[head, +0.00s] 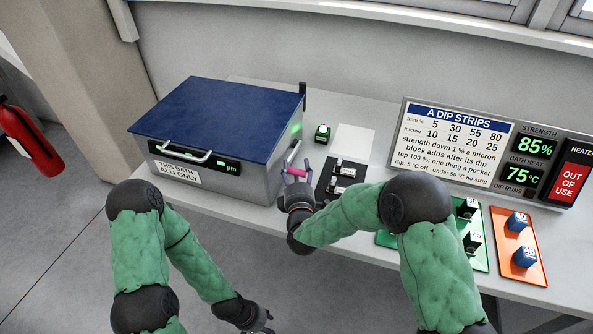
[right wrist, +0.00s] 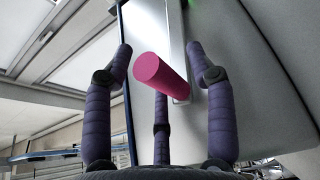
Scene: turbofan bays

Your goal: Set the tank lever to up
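The tank is a grey box (head: 262,172) with a blue lid (head: 215,108); its front label reads "THIS BATH ALU ONLY". A pink lever handle (head: 295,172) sticks out from the tank's right side. In the right wrist view the handle is a pink cylinder (right wrist: 162,72) in front of a pale upright plate (right wrist: 174,40) on the tank wall. My right gripper (head: 297,172) is at the handle, its fingers spread around it; gaps show beside the handle in the wrist view (right wrist: 160,65). My left gripper (head: 262,322) is low at the bottom edge, away from the tank, partly cut off.
A black panel (head: 338,179) with silver parts is beside my right gripper. Green (head: 478,238) and orange (head: 518,247) trays with blocks and a sign board (head: 455,145) stand right.

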